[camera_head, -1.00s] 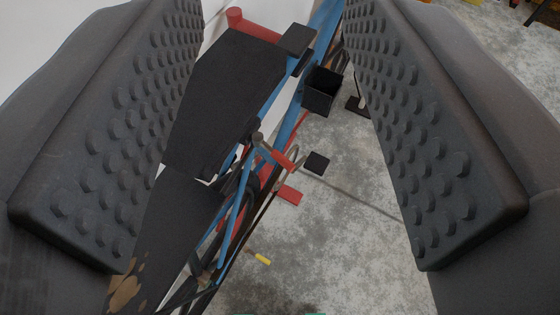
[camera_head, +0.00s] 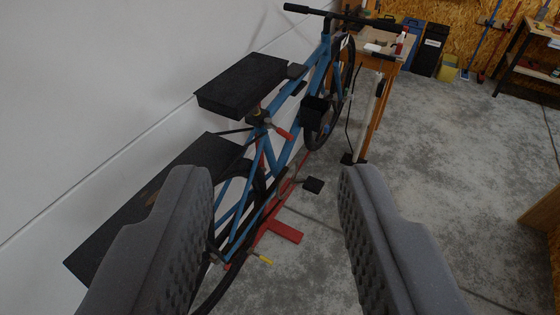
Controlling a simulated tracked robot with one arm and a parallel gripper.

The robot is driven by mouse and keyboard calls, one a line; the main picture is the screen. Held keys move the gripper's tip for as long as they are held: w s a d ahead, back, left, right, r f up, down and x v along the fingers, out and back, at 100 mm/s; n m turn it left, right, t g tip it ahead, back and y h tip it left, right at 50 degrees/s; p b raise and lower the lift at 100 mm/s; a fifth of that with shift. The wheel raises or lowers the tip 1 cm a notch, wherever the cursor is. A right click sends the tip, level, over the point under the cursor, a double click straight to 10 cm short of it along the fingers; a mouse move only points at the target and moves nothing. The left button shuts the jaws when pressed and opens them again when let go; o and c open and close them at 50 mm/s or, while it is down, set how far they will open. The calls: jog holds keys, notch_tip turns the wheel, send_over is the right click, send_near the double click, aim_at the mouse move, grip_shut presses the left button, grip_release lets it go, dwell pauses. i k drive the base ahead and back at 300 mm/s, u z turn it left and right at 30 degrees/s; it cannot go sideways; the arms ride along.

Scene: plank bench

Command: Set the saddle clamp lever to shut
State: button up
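A blue bicycle (camera_head: 318,65) stands near the white wall, with its handlebar at the far end. Near the top of its seat tube is a dark clamp (camera_head: 258,117). A red lever (camera_head: 284,132) sticks out from this clamp towards the lower right, away from the frame. My gripper (camera_head: 272,176) is open and empty, with its two ribbed grey fingers wide apart. In the picture the lever shows between and beyond the fingertips, touching neither. The lower rear of the bicycle is partly hidden by the left finger.
A black panel (camera_head: 240,85) and a longer black one (camera_head: 165,195) lie along the wall. A yellow lever (camera_head: 265,260) shows at the rear wheel. A red stand foot (camera_head: 284,232) is on the floor. A wooden bench (camera_head: 388,62) stands behind; the concrete floor (camera_head: 440,170) at right is clear.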

aim_at(281, 131)
jog(key=z, duration=0.6)
jog(key=i, duration=0.95)
jog(key=z, duration=0.25)
